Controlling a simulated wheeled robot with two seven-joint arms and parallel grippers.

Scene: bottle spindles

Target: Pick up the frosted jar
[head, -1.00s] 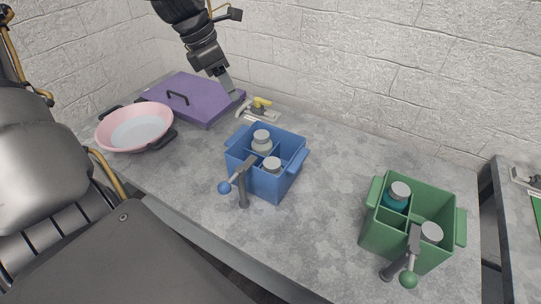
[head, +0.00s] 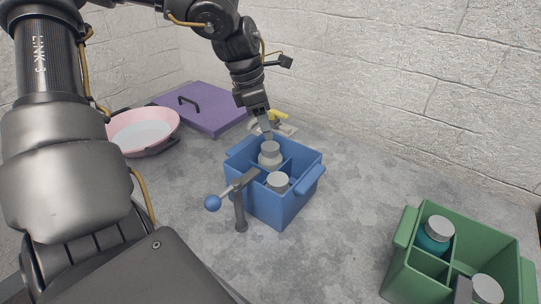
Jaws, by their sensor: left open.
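A pale jar (head: 269,159) with a grey lid and a cloudy body stands upright in the back compartment of the blue crate (head: 282,207); it looks like the frosted jar. A second grey-lidded jar (head: 278,180) stands in the front part of the same crate, its body mostly hidden by the crate wall. My left gripper (head: 267,134) is open and points down just behind and above the back jar's lid. The picture does not show clearly whether it touches the lid. My right gripper is not in view.
A spindle with a blue ball handle (head: 212,203) stands at the blue crate's front left, its arm reaching over the rim. A green crate (head: 404,265) at right holds a teal bottle (head: 434,235) and another lidded jar (head: 487,289).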

